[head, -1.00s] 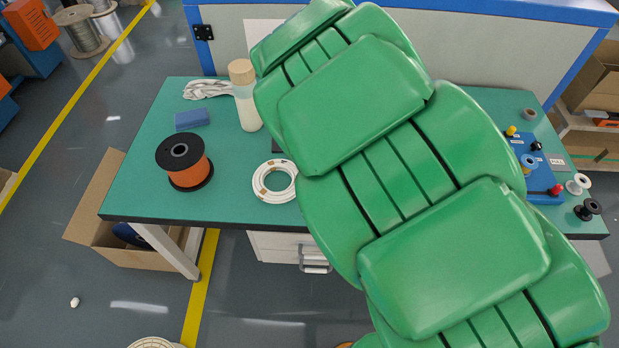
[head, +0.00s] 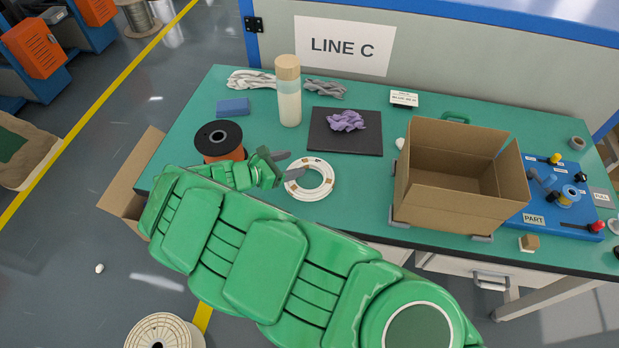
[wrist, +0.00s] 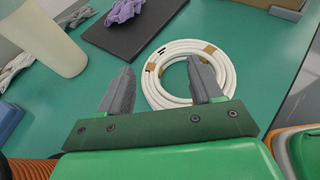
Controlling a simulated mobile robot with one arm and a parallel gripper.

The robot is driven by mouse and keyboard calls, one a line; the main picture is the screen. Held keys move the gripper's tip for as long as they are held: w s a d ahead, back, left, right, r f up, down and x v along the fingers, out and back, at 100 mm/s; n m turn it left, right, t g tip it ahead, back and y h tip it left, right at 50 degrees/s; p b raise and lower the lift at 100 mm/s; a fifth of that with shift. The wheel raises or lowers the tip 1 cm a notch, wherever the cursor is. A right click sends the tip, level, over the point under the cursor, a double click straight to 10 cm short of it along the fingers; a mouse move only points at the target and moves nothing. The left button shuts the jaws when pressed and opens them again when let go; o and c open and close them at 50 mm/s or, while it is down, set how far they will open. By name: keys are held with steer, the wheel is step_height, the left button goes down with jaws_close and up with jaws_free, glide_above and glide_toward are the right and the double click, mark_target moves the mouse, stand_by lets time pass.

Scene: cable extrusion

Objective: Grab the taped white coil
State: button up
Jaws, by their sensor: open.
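The white coil (head: 310,187) lies flat on the green table near its front edge, with brown tape bands around it. It also shows in the wrist view (wrist: 172,98). My gripper (head: 290,162) is open, with its grey fingers apart. In the wrist view, my gripper (wrist: 160,85) points toward the coil. The right finger overlaps the coil in that view and hides part of its ring; the left finger is to the left of it. Nothing is between the fingers in a grip. I cannot tell the exact height of the fingers above the table.
An orange cable spool (head: 217,143) stands just left of my gripper. A bottle (head: 288,95) and a dark mat (head: 368,143) with a purple cloth (head: 346,121) are behind the coil. An open cardboard box (head: 430,210) stands to the right. Green table (head: 375,200) is bare between coil and box.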

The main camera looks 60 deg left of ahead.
mark_target(298, 164)
steer(key=s, duration=0.1)
steer(key=s+f, duration=0.1)
steer(key=s+f+n, duration=0.1)
steer(key=shift+s+a+y, duration=0.1)
steer(key=shift+a+y, duration=0.25)
steer(key=shift+y, duration=0.05)
steer(key=shift+f, duration=0.15)
steer(key=shift+x, duration=1.05)
steer(key=shift+a+x, duration=0.25)
steer(key=shift+x, duration=1.1)
steer(key=shift+a+x, duration=0.25)
steer(key=shift+x, duration=1.05)
steer(key=c, duration=1.1)
